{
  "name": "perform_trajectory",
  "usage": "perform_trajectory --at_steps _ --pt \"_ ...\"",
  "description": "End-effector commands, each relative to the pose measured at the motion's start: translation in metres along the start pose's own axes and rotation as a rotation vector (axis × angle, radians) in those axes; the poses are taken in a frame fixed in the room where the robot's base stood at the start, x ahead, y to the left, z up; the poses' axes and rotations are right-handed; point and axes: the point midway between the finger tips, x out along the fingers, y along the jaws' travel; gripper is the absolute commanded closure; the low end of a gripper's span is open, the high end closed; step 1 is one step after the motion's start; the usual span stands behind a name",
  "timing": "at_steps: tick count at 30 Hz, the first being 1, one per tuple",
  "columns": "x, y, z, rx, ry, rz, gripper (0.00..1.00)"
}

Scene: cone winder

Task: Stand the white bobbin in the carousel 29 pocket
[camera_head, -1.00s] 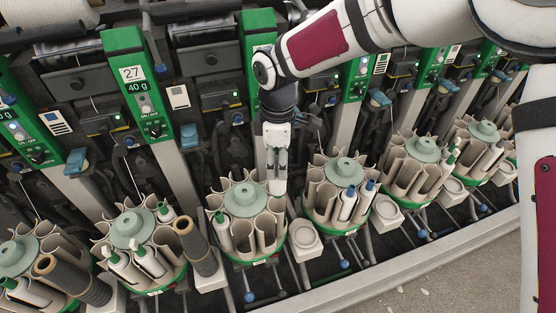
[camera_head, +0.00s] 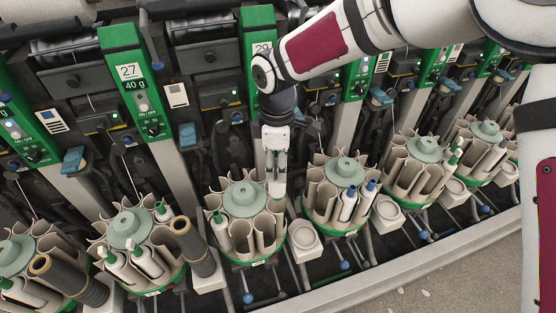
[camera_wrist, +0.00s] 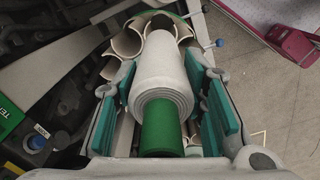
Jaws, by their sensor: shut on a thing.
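My gripper (camera_head: 277,165) is shut on the white bobbin (camera_wrist: 162,80). In the wrist view, its green end (camera_wrist: 162,130) faces the camera between the teal finger pads, and its white body points away toward beige pockets. In the head view, the white bobbin (camera_head: 277,187) hangs roughly upright at the right rear rim of the carousel (camera_head: 262,259) below the 29 sign (camera_head: 262,48). Its lower end overlaps the pocket edges, and I cannot tell whether it is inside a pocket. Another white bobbin with a green tip (camera_head: 222,234) stands in this carousel's left side.
The left carousel (camera_head: 152,292) holds white bobbins, with a dark tube (camera_head: 193,247) beside it. The right carousel (camera_head: 338,231) holds bobbins with blue tips. A beige square block (camera_head: 305,240) stands between the middle and right carousels. Machine panels stand close behind my gripper.

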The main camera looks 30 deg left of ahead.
Motion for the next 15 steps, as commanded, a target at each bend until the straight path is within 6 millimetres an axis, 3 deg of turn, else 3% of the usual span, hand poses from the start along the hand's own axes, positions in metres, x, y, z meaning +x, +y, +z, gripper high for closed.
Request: perform_trajectory --at_steps 15 --pt "0.029 0.000 0.000 -0.001 -0.001 -0.001 0.84"
